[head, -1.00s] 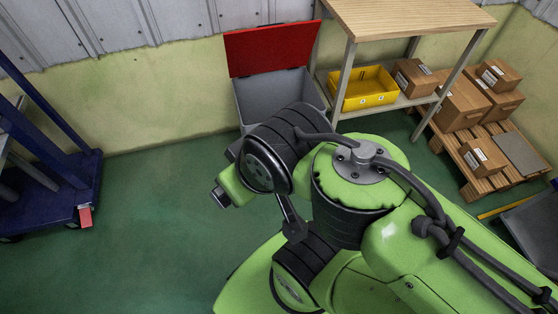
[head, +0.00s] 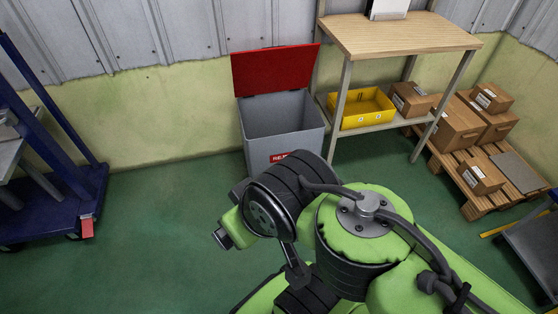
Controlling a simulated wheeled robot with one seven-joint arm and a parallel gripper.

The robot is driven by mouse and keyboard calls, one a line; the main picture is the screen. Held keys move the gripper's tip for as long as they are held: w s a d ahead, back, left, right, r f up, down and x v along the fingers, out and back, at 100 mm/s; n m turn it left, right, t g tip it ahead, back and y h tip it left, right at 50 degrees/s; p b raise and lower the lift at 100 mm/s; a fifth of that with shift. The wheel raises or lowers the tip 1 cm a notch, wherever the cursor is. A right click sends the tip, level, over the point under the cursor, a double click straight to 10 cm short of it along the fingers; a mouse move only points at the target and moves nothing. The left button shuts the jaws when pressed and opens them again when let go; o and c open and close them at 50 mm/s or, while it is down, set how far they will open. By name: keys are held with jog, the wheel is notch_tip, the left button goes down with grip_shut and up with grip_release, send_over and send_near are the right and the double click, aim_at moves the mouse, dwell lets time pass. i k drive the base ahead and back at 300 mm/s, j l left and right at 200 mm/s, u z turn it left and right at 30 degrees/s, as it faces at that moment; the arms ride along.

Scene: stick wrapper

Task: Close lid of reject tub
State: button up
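The reject tub (head: 257,150) is a grey bin standing on the floor against the back wall, left of the wooden table. Its red lid (head: 275,69) stands raised at the back, so the tub is open. A red label (head: 281,157) on its front is partly covered by my arm. My green and black arm is folded in front of the tub, apart from the lid. The arm's end near the left is seen only in part, and no gripper fingers can be made out.
A wooden table (head: 400,36) with a lower shelf stands right of the tub. The shelf holds a yellow bin (head: 362,121) and a carton (head: 411,99). Cartons lie on a pallet (head: 476,207) at the right. A blue cart (head: 62,196) stands at the left. Green floor (head: 150,235) is clear between.

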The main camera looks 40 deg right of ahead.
aim_at(281, 68)
jog(key=z, duration=1.3)
jog(key=i+j+z, duration=0.15)
jog(key=j, duration=0.15)
jog(key=i+j+z, duration=0.1)
jog(key=j, duration=0.15)
jog(key=j+z, duration=0.15)
jog(key=j, duration=0.15)
jog(key=i+j+z, duration=0.2)
jog(key=j, duration=0.15)
jog(key=i+j+z, duration=0.15)
jog(key=j, duration=0.2)
jog(key=i+j+z, duration=0.2)
jog(key=j, duration=0.2)
jog(key=i+j+z, duration=0.2)
jog(key=j, duration=0.25)
jog(key=i+j+z, duration=0.2)
jog(key=j, duration=0.2)
jog(key=j+z, duration=0.15)
jog(key=j, duration=0.3)
jog(key=i+j+z, duration=0.15)
jog(key=j+z, duration=0.1)
jog(key=j, duration=0.25)
jog(key=i+j+z, duration=0.15)
jog(key=j, duration=0.15)
